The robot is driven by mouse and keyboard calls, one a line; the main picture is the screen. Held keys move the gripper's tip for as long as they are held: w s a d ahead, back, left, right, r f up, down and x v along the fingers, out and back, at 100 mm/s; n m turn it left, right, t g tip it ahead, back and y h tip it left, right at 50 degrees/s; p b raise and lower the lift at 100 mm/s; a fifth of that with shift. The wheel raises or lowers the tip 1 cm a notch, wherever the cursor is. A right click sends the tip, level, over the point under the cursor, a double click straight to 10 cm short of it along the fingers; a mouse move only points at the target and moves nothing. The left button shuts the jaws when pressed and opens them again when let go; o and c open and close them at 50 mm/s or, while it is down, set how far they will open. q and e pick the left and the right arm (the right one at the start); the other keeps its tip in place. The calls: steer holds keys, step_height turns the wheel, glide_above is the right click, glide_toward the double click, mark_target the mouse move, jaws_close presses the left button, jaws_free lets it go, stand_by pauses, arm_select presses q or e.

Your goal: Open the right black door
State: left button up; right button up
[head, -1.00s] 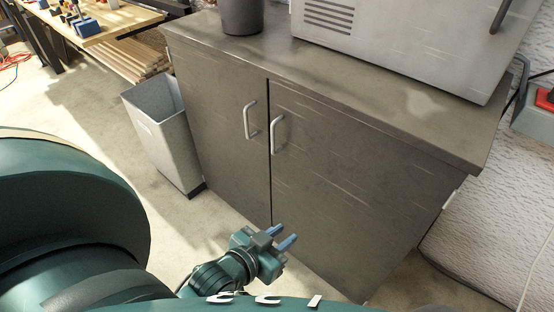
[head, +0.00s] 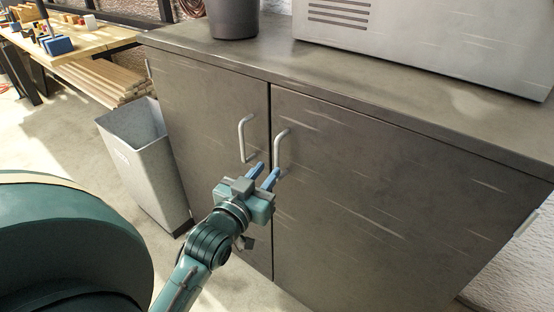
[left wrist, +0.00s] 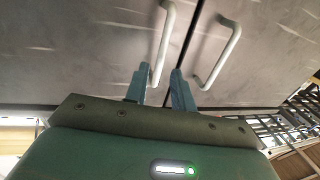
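The right door (head: 370,200) of the dark grey-brown cabinet is shut, with a pale upright bar handle (head: 282,148) near its left edge. The left door (head: 205,130) is also shut and has a matching handle (head: 242,138). My left gripper (head: 265,172) is open, its blue fingers pointing at the lower end of the right door's handle. In the left wrist view, which looks turned over, the right door's handle (left wrist: 164,40) runs down to the gap between my fingertips (left wrist: 158,78). I cannot tell whether they touch it. My right gripper is out of view.
A grey bin (head: 145,160) stands left of the cabinet. A dark pot (head: 233,15) and a large metal box (head: 430,40) stand on the cabinet top (head: 300,65). A wooden workbench (head: 85,40) is at back left. The space before the right door looks clear.

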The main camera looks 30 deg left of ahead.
mark_target(276, 160)
arm_select(q)
steer(key=w, duration=0.6)
steer(key=shift+w+a, duration=0.1)
steer(key=shift+a, duration=0.25)
steer(key=shift+c, duration=0.2)
jaws_close()
